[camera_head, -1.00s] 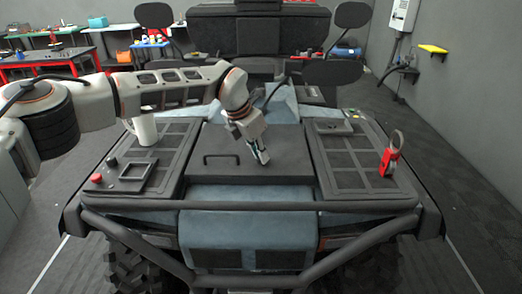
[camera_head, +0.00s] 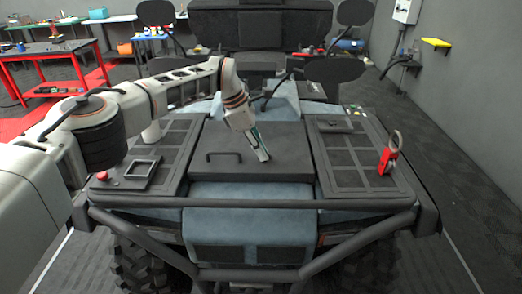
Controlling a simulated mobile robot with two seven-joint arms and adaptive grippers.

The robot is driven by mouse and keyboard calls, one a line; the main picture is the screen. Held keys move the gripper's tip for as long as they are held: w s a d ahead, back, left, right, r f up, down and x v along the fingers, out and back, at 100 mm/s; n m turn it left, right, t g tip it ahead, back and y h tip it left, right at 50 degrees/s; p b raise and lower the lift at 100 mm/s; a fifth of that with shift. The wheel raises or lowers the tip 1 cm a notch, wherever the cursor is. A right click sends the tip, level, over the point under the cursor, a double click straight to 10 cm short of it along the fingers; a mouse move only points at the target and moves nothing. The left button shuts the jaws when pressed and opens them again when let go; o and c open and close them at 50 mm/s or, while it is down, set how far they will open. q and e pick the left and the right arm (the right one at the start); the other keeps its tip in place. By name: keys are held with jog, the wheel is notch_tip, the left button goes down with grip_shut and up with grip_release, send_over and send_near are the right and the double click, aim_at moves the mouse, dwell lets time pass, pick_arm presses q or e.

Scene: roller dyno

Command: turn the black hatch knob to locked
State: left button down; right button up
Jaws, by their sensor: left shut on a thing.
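The dark hatch (camera_head: 285,170) lies flat in the middle of the vehicle's top, with a black handle (camera_head: 223,156) on its left part. My left gripper (camera_head: 265,157) reaches down from the upper left onto the right part of the hatch. Its fingers are shut at the hatch surface, where the black hatch knob would be. The knob itself is hidden by the fingers or too dark to make out, so its turn position cannot be told. My right gripper is not in view.
A red clamp-like tool (camera_head: 388,157) stands on the right deck panel. A red button (camera_head: 102,176) and a square frame (camera_head: 139,172) are on the left panel. A white cylinder (camera_head: 152,132) stands partly behind my left arm. Mirrors (camera_head: 333,70) rise at the back.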

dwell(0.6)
pick_arm(q)
jog(key=c, duration=2.1)
grip_release()
jog(key=shift+r, duration=0.1)
jog(key=v, duration=1.2)
